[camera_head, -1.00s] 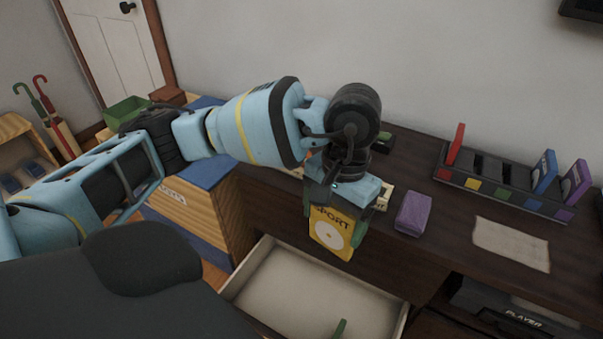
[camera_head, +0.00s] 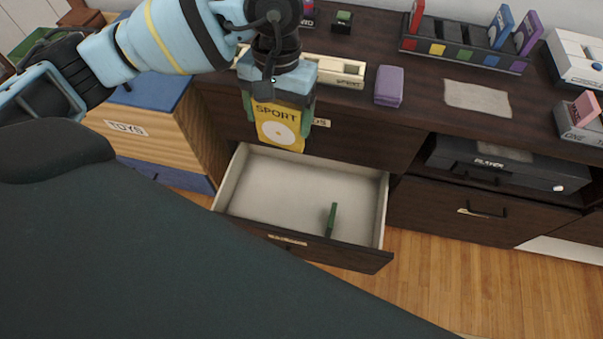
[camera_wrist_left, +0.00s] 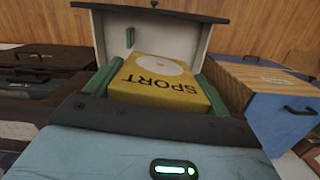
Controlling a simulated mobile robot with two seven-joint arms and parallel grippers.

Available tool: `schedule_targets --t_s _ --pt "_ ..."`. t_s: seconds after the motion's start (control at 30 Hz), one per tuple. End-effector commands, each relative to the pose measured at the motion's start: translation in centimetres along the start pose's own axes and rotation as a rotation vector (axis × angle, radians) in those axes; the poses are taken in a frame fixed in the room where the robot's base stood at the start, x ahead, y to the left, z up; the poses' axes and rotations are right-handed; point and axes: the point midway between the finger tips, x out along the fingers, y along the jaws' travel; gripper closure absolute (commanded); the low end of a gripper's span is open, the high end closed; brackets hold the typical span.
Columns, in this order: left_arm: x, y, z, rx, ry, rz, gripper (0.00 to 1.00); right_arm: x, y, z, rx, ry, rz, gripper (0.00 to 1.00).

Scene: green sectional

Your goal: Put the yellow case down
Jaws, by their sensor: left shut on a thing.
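The yellow case (camera_head: 281,128), marked SPORT with a pale disc, is held upright by my left gripper (camera_head: 277,110). The gripper is shut on it, with a green finger on each side. In the head view the case hangs in front of the cabinet, at the back left of the open drawer (camera_head: 230,182). In the left wrist view the case (camera_wrist_left: 160,83) sits between the fingers (camera_wrist_left: 158,88), with the open drawer (camera_wrist_left: 188,35) beyond it. My right gripper is not in view.
A small green item (camera_head: 332,219) lies in the otherwise empty drawer. On the cabinet top are a purple block (camera_head: 389,86), a cloth (camera_head: 477,97) and a colour-marked rack (camera_head: 463,54) holding several upright cases. A wooden toy chest (camera_head: 168,130) stands left of the drawer.

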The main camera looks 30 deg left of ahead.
Motion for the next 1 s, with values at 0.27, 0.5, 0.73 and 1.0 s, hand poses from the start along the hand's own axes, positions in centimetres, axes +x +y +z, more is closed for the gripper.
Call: schedule_targets --t_s 0.27,0.5,0.73,1.0 --pt "15.0 -0.6 -4.2 -0.595 -0.022 0.066 0.42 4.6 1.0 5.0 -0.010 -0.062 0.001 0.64" --pt "27.7 -3.7 -6.8 -1.143 -0.016 0.126 0.42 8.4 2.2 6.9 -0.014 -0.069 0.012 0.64" --pt "36.9 -7.2 -7.5 -1.521 -0.007 0.172 0.42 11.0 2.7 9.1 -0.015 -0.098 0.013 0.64" --pt "40.2 -8.9 -7.6 -1.680 -0.001 0.202 0.42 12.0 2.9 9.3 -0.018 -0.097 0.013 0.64"
